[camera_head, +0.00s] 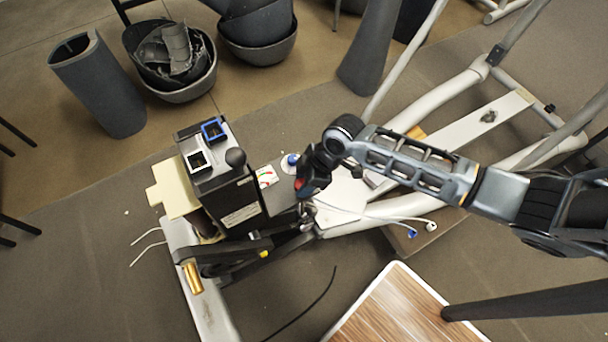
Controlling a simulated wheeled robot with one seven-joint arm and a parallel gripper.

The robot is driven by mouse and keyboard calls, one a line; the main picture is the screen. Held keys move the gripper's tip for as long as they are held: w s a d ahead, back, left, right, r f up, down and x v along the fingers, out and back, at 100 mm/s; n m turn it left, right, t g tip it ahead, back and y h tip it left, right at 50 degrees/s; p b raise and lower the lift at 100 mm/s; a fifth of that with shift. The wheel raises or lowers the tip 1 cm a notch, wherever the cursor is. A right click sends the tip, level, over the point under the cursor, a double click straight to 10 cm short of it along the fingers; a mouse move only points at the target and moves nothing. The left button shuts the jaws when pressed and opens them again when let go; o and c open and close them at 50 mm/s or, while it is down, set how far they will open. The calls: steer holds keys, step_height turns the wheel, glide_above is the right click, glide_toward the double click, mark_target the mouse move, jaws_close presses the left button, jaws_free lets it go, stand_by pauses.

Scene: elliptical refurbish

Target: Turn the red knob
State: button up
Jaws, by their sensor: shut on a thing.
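The red knob (300,184) shows as a small red patch at the tip of my gripper (304,186), beside the black box of the elliptical machine. My gripper is shut on the knob, coming in from the right. Its dark fingers and wrist hide most of the knob. The black box (236,201) of the machine stands just left of the gripper, with a white-framed and a blue-framed socket on top.
A crank arm (222,262) and a brass-coloured peg (193,278) lie front left. Loose cables lie near the gripper. A wood-topped table (400,312) stands at the front. Grey frame tubes (440,95) run at the right. Bins (170,60) stand at the back left.

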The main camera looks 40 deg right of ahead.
steer(key=shift+r+m+t+h+p, duration=0.1)
steer(key=shift+m+t+h+p, duration=0.25)
steer(key=shift+m+p, duration=0.65)
steer(key=shift+s+m, duration=0.1)
steer(key=shift+m, duration=0.4)
steer(key=shift+h, duration=0.25)
steer(key=o, duration=1)
steer(key=v, duration=0.7)
steer(key=shift+s+d+r+b, duration=0.1)
steer(key=shift+r+b, duration=0.2)
